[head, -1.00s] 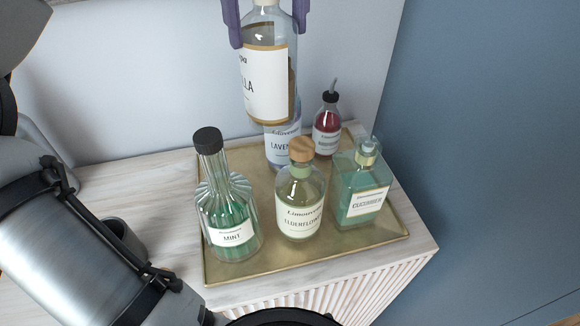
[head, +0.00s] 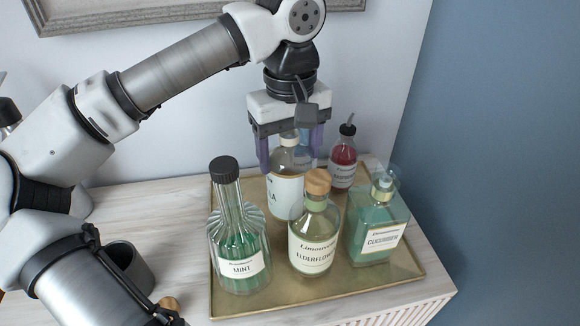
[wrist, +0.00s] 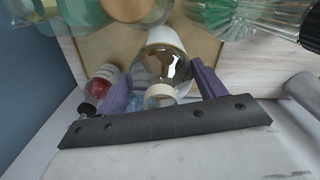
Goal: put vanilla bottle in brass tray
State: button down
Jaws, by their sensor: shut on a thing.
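The vanilla bottle (head: 285,190) is clear with a white label and stands upright in the head view, at the back of the brass tray (head: 300,297), behind the elderflower bottle. Its lower part is hidden, so I cannot tell whether it touches the tray. My gripper (head: 291,152) is above it, with purple fingers on either side of its neck, shut on it. In the wrist view the vanilla bottle (wrist: 162,70) lies between the purple fingers (wrist: 160,92).
On the tray stand the mint bottle (head: 238,245), the elderflower bottle (head: 314,240), the cucumber bottle (head: 376,230) and a red bottle (head: 343,165) with a pourer. A lavender bottle is mostly hidden behind the vanilla bottle. Bare counter (head: 165,225) lies left of the tray.

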jog(key=shift+f, duration=2.1)
jog(key=shift+f, duration=0.2)
jog(key=shift+c, duration=1)
grip_release()
notch_tip(320, 180, up, 12)
jog(key=shift+r+b, duration=0.2)
jog(key=shift+b, duration=0.1)
